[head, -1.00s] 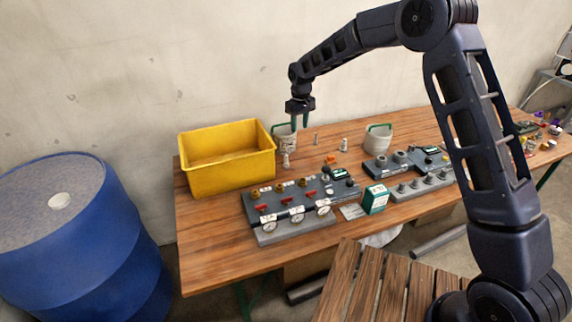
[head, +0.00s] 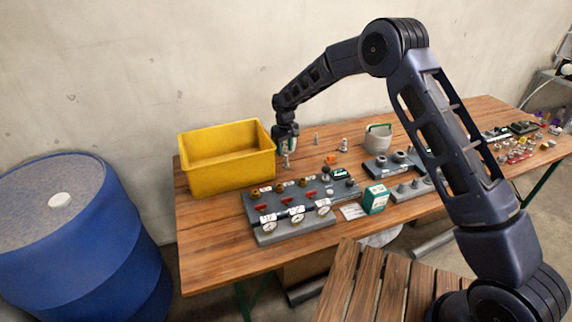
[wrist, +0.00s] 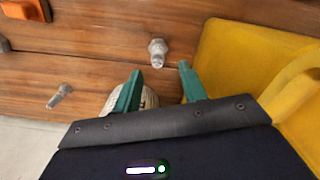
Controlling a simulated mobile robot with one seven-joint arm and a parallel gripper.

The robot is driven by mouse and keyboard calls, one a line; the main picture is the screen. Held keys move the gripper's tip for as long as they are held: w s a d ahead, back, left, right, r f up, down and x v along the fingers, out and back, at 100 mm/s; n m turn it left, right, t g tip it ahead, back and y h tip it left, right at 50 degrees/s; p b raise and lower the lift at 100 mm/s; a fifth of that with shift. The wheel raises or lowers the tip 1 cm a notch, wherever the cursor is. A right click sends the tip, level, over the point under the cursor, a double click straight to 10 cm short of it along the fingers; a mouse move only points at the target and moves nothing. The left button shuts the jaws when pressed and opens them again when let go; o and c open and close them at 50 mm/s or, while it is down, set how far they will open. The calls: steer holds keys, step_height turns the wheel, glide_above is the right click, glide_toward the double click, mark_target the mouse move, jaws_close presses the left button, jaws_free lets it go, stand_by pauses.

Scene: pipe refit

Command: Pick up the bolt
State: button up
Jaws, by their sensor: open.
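A grey metal bolt (head: 286,160) stands on the wooden table, right of the yellow bin and just below my gripper (head: 287,147). In the wrist view the bolt (wrist: 157,52) stands upright beyond the tips of my gripper (wrist: 160,76), roughly in line with the gap between the green fingers. The fingers are apart and empty. A second bolt-like metal piece (head: 316,138) stands farther back to the right; it also shows at left in the wrist view (wrist: 60,95).
The yellow bin (head: 227,172) is close beside my gripper. A gauge panel (head: 290,232) lies in front, an orange piece (head: 332,158) and a grey cup (head: 378,138) to the right.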

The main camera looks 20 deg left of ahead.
mark_target(286, 156)
steer(key=f, duration=0.4)
steer(key=shift+d+f, duration=0.2)
steer(key=shift+f, duration=0.15)
jaws_close()
